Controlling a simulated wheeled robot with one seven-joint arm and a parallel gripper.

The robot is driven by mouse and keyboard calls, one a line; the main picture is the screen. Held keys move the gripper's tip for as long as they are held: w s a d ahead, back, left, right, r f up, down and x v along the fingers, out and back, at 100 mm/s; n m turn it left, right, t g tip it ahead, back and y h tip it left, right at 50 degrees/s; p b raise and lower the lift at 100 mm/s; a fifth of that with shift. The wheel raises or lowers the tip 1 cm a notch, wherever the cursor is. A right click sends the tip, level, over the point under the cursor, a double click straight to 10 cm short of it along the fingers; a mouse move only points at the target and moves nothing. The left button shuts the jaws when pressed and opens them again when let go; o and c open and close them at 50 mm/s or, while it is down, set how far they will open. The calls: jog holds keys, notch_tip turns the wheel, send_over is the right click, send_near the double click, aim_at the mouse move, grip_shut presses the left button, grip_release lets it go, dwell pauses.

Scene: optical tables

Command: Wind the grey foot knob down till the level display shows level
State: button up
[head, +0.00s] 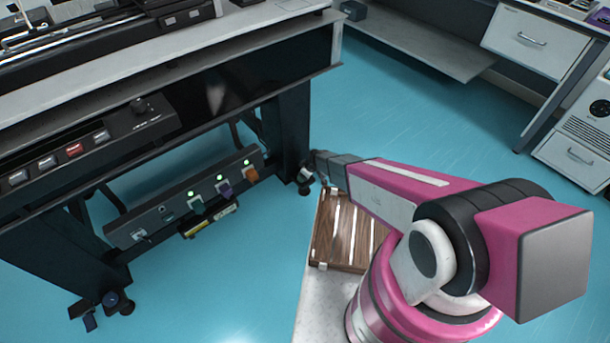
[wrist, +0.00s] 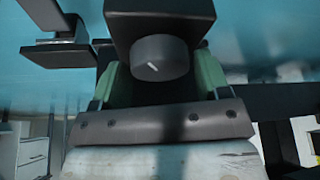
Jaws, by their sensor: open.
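The grey foot knob (wrist: 160,58) is a dark grey round knob with a short white line on its face, at the top middle of the wrist view. My gripper (wrist: 162,80) is open, with one green finger on each side of the knob. I cannot tell whether either finger touches it. In the head view my gripper (head: 314,172) is at the foot of the optical table's right leg, and it mostly hides the knob there. No readable level display shows in either view.
The dark optical table (head: 290,60) stands at left, its lower rail (head: 125,237) carrying plugs with green lights. Another foot, with a blue knob (head: 111,299), is at lower left. A slatted wooden tray (head: 325,235) lies beside my arm. Blue floor is clear behind.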

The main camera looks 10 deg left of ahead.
jog(key=v, duration=1)
jog(key=shift+r, duration=0.2)
